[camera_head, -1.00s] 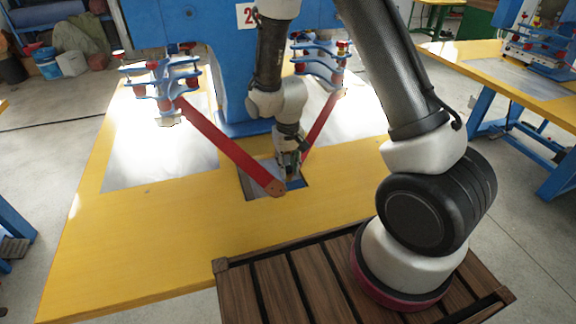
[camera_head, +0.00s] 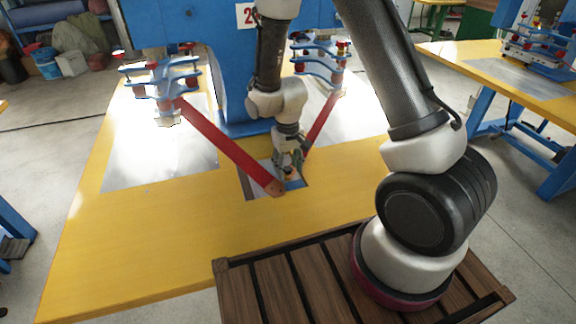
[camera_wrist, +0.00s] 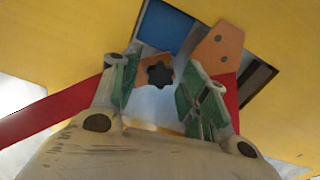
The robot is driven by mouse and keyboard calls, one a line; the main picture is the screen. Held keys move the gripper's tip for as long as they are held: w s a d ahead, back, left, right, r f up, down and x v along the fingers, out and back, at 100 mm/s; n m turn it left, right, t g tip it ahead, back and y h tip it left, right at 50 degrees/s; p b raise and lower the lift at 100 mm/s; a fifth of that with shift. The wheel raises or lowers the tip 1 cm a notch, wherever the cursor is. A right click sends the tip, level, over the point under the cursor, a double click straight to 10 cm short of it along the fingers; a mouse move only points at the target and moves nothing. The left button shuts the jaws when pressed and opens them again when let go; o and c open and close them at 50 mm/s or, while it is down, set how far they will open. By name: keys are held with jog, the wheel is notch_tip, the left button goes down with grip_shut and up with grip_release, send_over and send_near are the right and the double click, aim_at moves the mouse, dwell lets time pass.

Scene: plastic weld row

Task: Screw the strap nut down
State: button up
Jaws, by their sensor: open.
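The nut is a dark star-shaped knob (camera_wrist: 160,75) on the brown end of a red strap (camera_wrist: 55,115) in the wrist view. My gripper (camera_wrist: 160,82) is open, with one green-padded finger on each side of the knob and a gap to both. In the head view my gripper (camera_head: 289,163) is low over the recess in the yellow table and mostly hides the knob. The other red strap (camera_head: 228,145) has a brown end with two holes, which lies at the front of the recess. The knob's underside and thread are hidden.
Blue clamp fixtures with red knobs (camera_head: 165,78) stand left and right of the blue machine column (camera_head: 230,95). Metal plates (camera_head: 150,160) lie in the yellow tabletop (camera_head: 170,225). The front left of the table is clear. A blue block (camera_wrist: 166,27) shows in the recess.

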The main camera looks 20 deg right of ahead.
jog(key=n, duration=0.5)
jog(key=shift+n, duration=0.3)
jog(key=n, duration=1)
jog(key=shift+n, duration=0.3)
jog(key=n, duration=0.3)
jog(key=shift+n, duration=0.3)
